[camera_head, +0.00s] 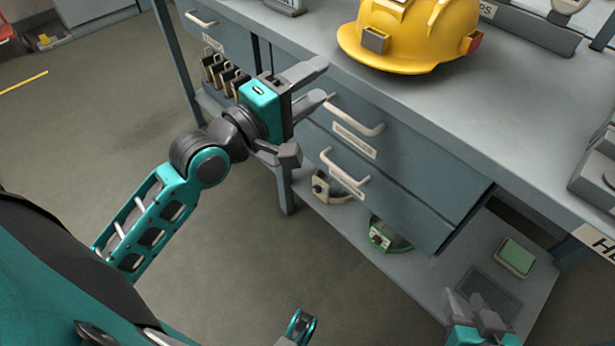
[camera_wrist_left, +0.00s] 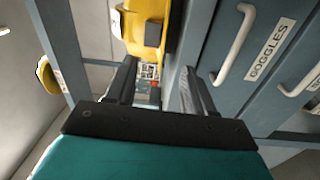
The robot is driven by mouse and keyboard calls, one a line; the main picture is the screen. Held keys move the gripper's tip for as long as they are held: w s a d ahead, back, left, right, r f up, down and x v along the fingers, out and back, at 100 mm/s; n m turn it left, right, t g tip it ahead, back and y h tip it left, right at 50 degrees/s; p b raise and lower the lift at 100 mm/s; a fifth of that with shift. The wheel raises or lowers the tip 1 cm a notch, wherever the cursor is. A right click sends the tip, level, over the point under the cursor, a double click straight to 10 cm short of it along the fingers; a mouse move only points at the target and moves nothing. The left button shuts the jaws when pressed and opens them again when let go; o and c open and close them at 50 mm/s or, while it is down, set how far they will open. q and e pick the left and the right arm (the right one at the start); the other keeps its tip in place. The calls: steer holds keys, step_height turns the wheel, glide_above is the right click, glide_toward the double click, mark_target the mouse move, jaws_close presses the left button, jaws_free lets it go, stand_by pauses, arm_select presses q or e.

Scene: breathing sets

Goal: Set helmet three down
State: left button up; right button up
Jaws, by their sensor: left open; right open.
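A yellow helmet (camera_head: 415,40) with a grey lamp block on its front rests on the grey bench top (camera_head: 480,100). Its top is cut off by the frame edge. It also shows in the left wrist view (camera_wrist_left: 138,28), beyond the fingers. My left gripper (camera_head: 320,82) is open and empty, beside the bench's front edge, below and left of the helmet and apart from it. Its fingers show in the left wrist view (camera_wrist_left: 160,88) with nothing between them. My right gripper (camera_head: 476,308) is open, low at the bottom right, near the bench's lower shelf. No number is readable on the helmet.
Drawers with pale handles (camera_head: 355,115) line the bench front, close to my left gripper. Several padlocks (camera_head: 222,72) hang at the left. The lower shelf (camera_head: 420,265) holds small gear and a green pad (camera_head: 515,257). A grey device (camera_head: 597,170) stands at the bench's right. Bench room right of the helmet is clear.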

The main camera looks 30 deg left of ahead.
arm_select(q)
steer(key=s+d+f+m+g+y, duration=0.1)
steer(key=s+f+m+g, duration=0.1)
steer(key=f+m, duration=0.3)
steer(key=s+d+f+m+g+y, duration=0.1)
steer(key=s+f+m, duration=0.4)
steer(key=f, duration=0.6)
steer(key=s+d+f+m+g+y, duration=0.1)
steer(key=s+d+f+m+g, duration=0.2)
steer(key=f+m, duration=0.3)
step_height(320, 180, down, 2)
steer(key=shift+s+f+g, duration=0.1)
steer(key=shift+s+g, duration=0.2)
steer(key=shift+s, duration=0.25)
steer(key=s+a+r+y+p, duration=0.1)
steer(key=a+r+p, duration=0.2)
steer(key=r+p, duration=0.6)
steer(key=p, duration=0.4)
steer(key=shift+s+r+p, duration=0.2)
steer(key=shift+p, duration=0.15)
arm_select(e)
steer(key=s+d+r+h, duration=0.1)
steer(key=d+r, duration=0.2)
steer(key=r, duration=0.6)
steer(key=shift+s+r, duration=0.2)
steer(key=shift+s, duration=0.05)
